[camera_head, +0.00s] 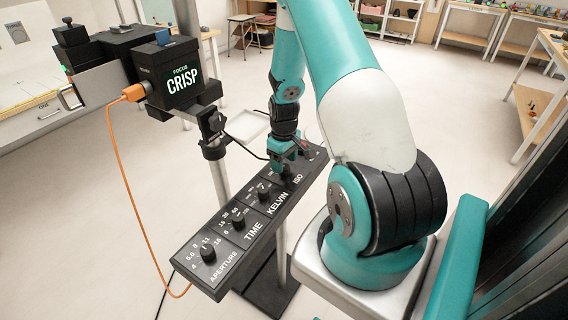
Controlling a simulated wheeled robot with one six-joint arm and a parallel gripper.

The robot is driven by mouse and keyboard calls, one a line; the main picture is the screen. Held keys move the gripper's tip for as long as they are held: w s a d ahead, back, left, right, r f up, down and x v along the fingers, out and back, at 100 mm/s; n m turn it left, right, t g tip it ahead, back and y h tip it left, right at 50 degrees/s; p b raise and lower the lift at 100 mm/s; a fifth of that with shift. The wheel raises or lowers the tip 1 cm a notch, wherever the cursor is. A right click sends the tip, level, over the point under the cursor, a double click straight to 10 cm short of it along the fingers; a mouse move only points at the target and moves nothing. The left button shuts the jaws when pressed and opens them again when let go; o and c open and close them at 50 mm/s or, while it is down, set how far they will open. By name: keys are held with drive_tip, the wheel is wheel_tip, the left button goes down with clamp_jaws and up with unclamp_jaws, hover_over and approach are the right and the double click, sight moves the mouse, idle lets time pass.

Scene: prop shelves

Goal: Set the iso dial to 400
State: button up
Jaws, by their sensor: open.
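A long black control panel (222,217) has a row of dials labelled APERTURE, TIME, KELVIN and ISO. The ISO label (297,178) is at the far end. My gripper (286,168) points down over the panel beside that label, with its jaws open. It hides most of the ISO dial and its scale, so I cannot read the setting. I cannot tell whether the fingers are around the dial or just above it. The Kelvin dial (264,194) is the nearest other knob, just in front of my gripper.
The time dial (238,224) and aperture dial (208,254) are nearer on the panel. A camera rig (178,75) reading FOCUS CRISP stands to the left, with an orange cable (116,165) hanging down.

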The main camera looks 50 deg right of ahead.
drive_tip(key=shift+f, duration=1.15)
drive_tip(key=c, duration=0.9)
